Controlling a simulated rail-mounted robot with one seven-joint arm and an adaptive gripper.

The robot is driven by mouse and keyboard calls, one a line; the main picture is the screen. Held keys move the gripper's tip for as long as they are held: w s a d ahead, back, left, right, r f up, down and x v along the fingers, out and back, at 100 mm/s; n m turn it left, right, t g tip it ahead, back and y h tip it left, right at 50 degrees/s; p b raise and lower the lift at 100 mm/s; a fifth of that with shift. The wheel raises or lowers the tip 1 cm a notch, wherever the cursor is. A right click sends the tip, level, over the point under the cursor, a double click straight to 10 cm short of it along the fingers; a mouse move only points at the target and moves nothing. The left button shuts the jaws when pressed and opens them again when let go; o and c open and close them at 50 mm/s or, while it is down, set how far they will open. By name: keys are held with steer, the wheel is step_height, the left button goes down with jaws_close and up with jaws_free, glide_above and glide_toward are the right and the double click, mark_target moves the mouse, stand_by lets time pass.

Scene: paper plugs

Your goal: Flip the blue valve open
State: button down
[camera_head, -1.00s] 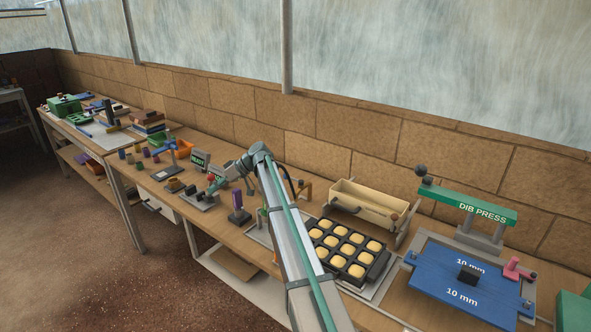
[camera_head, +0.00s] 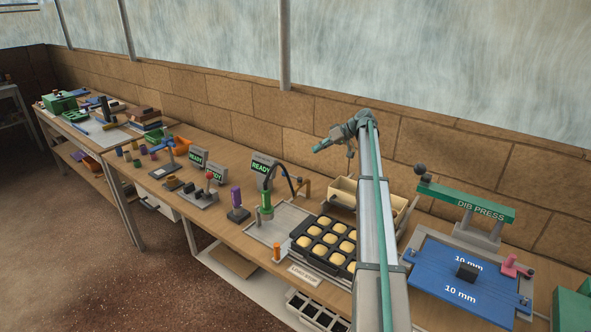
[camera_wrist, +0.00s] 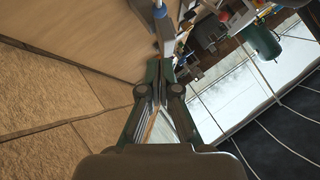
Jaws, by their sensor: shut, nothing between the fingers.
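My gripper (camera_head: 318,149) is shut and empty. It is raised above the bench, up and right of that part in the picture, pointing left, with no contact visible. In the wrist view my closed fingertips (camera_wrist: 158,78) meet in front of the bench, and a blue-grey cylinder (camera_wrist: 159,10) shows beyond them.
A black tray of pale plugs (camera_head: 325,239) and a cream box (camera_head: 343,190) stand near my arm. The green dib press (camera_head: 465,199) and blue plate (camera_head: 440,281) are at right. A purple-handled tool (camera_head: 236,199) and a red-knobbed lever (camera_head: 209,176) stand at left.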

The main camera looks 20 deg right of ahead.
steer(key=shift+a, duration=0.1)
steer(key=p, duration=0.4)
glide_above(292, 177)
steer(key=w+d, duration=0.3)
step_height(292, 177, down, 6)
steer(key=shift+s+a+f+p, duration=0.2)
steer(key=shift+s+f, duration=0.05)
steer(key=shift+f, duration=0.3)
steer(key=shift+s+a+f+p, duration=0.15)
steer(key=shift+s+f+p, duration=0.05)
steer(key=shift+f, duration=0.35)
steer(key=shift+s+a+f+p, duration=0.2)
steer(key=shift+s+f, duration=0.05)
steer(key=shift+f, duration=0.3)
